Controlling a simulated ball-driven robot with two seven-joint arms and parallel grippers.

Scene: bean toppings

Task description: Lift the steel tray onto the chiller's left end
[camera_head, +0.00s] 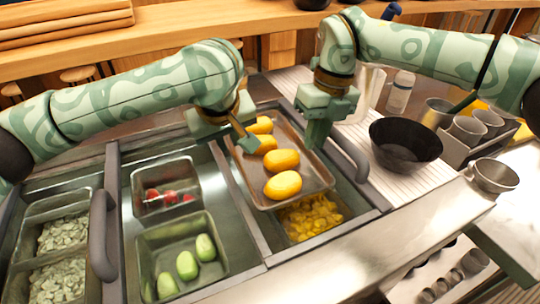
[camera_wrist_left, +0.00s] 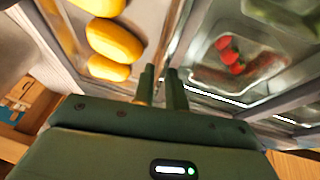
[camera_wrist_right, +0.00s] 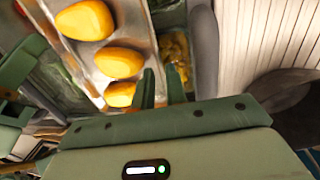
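The steel tray (camera_head: 310,174) carries several yellow oval fruits (camera_head: 283,184) in a row. It is over the right part of the chiller (camera_head: 226,222) and looks slightly tilted. My left gripper (camera_head: 246,142) is at its left rim, and in the left wrist view the two fingers stand close together with the rim of the tray (camera_wrist_left: 152,32) between them. My right gripper (camera_head: 317,136) is at its right rim, and its fingers also look closed on the edge in the right wrist view. The chiller's left end holds pans of grey-green pieces (camera_head: 62,233).
A pan of red pieces (camera_head: 167,195) and a pan of green fruits (camera_head: 187,265) lie left of the tray. Grey handles rise at the left (camera_head: 102,235) and right (camera_head: 348,158). A black bowl (camera_head: 405,146) stands at the right. Yellow chunks (camera_head: 310,217) show below the tray.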

